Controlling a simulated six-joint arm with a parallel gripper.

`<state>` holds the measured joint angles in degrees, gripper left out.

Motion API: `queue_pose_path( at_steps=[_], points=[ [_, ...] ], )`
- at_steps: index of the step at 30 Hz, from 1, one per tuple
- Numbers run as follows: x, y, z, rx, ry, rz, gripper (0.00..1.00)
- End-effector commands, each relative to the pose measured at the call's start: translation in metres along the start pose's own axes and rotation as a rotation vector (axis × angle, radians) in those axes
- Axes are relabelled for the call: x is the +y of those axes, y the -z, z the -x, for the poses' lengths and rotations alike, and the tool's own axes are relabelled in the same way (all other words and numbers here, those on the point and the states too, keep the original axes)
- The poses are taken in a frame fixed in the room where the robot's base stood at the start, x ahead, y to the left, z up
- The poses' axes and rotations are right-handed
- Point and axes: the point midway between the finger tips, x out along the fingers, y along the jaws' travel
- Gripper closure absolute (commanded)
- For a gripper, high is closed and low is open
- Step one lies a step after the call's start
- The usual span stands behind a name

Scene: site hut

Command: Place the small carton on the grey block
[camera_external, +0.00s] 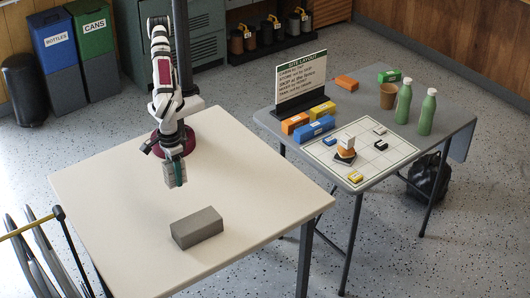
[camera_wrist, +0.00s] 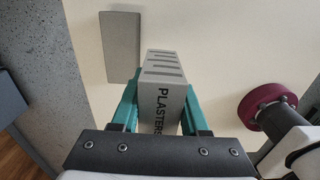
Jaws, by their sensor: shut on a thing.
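The small carton (camera_wrist: 162,100) is grey with dark stripes on one face and the word "PLASTERS" on another. In the wrist view it sits between the two teal fingers of my gripper (camera_wrist: 160,108), which is shut on it. In the external view my gripper (camera_external: 175,172) holds the carton (camera_external: 170,175) above the table, behind and a little left of the grey block. The grey block (camera_external: 197,228) lies flat on the cream table, its top bare. It also shows in the wrist view (camera_wrist: 120,47), apart from the carton.
The cream table (camera_external: 110,200) is otherwise clear around the block. A second grey table (camera_external: 445,125) at right holds a sign (camera_external: 301,80), coloured boxes, a brown cup (camera_external: 388,96) and two green bottles (camera_external: 403,102). Bent grey strips (camera_external: 45,255) stand by the cream table's left front.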

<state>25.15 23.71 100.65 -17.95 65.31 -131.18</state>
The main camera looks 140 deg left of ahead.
Motion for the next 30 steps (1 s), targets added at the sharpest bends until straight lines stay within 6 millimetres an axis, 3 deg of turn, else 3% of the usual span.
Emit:
queue_pose_path(
  at_steps=[1,3,7,19,22,27,30],
  points=[
    [-0.001,-0.023,0.004,0.000,-0.002,-0.001,1.00],
    [-0.003,-0.045,0.009,0.001,-0.002,0.009,1.00],
    [-0.004,-0.062,0.011,0.003,-0.001,0.026,1.00],
    [0.074,0.004,-0.051,0.002,-0.001,0.031,1.00],
    [0.081,0.010,-0.059,0.002,-0.001,0.029,1.00],
    [0.081,0.011,-0.091,0.002,0.001,0.027,1.00],
    [0.082,0.011,-0.097,0.002,-0.002,0.027,1.00]
  ],
)
